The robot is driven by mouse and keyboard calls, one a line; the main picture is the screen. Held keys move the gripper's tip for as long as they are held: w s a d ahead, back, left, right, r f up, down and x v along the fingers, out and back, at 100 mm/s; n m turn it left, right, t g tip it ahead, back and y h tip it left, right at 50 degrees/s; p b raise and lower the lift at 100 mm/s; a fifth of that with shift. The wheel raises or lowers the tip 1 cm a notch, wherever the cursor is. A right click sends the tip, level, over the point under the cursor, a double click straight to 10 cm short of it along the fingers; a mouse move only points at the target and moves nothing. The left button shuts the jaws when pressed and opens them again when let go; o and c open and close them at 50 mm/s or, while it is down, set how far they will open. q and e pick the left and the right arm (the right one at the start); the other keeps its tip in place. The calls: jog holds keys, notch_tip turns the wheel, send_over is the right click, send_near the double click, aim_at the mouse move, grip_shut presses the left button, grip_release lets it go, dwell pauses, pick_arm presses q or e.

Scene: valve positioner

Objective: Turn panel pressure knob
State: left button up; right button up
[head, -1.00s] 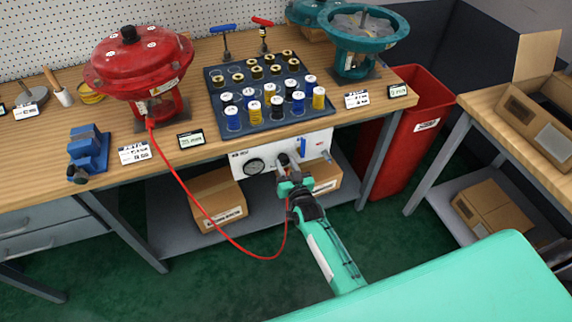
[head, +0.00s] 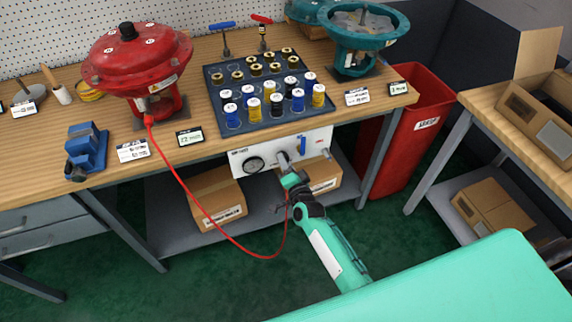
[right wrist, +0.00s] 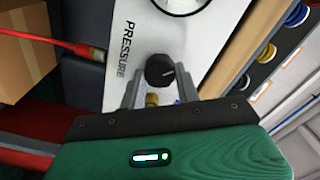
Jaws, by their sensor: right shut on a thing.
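A white panel (head: 240,159) hangs under the front edge of the workbench, with a round gauge (head: 254,165) on its left part. In the right wrist view the black pressure knob (right wrist: 160,71) stands beside the printed word PRESSURE, below the gauge (right wrist: 180,3). My right gripper (head: 284,163) reaches up to the panel from below. In the right wrist view my right gripper (right wrist: 154,85) has one finger on each side of the knob and is shut on it. In the head view the gripper mostly hides the knob. My left gripper is not in view.
A red hose (head: 205,215) loops from the red actuator (head: 137,64) down to the panel area. A blue lever (head: 303,146) sits on the panel's right. A cardboard box (head: 217,197) stands on the lower shelf. A red bin (head: 410,130) stands right of the bench.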

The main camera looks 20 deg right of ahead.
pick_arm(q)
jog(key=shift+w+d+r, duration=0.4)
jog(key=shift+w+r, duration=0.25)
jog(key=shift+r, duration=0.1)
pick_arm(e)
jog(key=shift+m, duration=1.2)
jog(key=o, duration=1)
jog(key=shift+c, duration=0.2)
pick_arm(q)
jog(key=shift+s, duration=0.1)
pick_arm(e)
jog(key=shift+s, duration=0.15)
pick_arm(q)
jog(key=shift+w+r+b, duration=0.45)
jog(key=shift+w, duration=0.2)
pick_arm(e)
jog(key=s, duration=1.3)
jog(key=shift+s+d, duration=0.3)
